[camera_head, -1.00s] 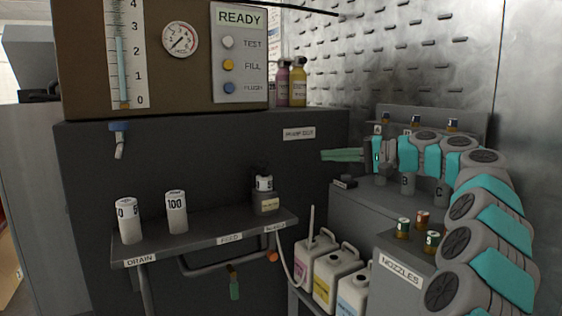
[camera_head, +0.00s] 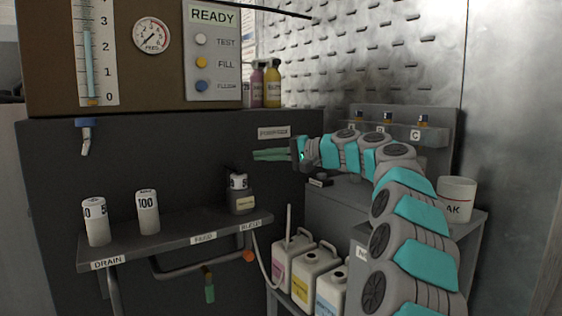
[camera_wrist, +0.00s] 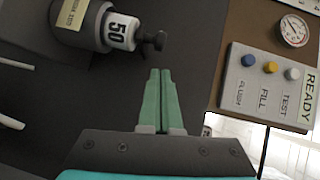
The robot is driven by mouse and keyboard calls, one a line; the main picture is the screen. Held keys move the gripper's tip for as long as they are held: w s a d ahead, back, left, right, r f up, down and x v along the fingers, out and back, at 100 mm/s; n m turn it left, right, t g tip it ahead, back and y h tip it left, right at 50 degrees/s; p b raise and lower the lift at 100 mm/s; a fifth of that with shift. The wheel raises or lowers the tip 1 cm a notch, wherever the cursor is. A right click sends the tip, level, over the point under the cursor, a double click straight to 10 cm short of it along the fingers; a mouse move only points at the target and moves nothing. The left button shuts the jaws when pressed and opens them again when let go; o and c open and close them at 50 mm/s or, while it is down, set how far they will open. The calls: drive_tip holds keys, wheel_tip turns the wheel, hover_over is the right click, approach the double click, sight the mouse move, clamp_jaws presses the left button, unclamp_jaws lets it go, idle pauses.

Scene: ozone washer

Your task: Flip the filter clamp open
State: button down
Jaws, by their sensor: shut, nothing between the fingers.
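The filter housing (camera_head: 242,204) is a dark block with a pale label on the shelf, holding a white filter (camera_head: 238,182) upright. In the wrist view the housing (camera_wrist: 86,22) holds the filter marked 50 (camera_wrist: 117,30). A black knobbed part (camera_wrist: 153,42), which looks like the clamp, sits against the filter's end; whether it is latched I cannot tell. My gripper (camera_head: 256,155) is shut and empty, its green fingers pointing left, above and slightly right of the housing. In the wrist view my gripper (camera_wrist: 160,72) is apart from the clamp.
Two white filters (camera_head: 147,212) (camera_head: 96,222) stand on the shelf (camera_head: 165,243) at left. A button panel (camera_head: 212,55) is above. White jugs (camera_head: 293,258) stand low at right beneath my arm. A white tub (camera_head: 456,199) stands on the right-hand bench. Space directly around my fingers looks clear.

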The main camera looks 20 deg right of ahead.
drive_tip(key=shift+s+a+f+b, duration=0.15)
drive_tip(key=shift+a+b, duration=0.1)
drive_tip(key=shift+a, duration=0.3)
drive_tip(key=shift+s+a+f+b, duration=0.1)
drive_tip(key=shift+a+b, duration=0.1)
drive_tip(key=shift+a, duration=0.35)
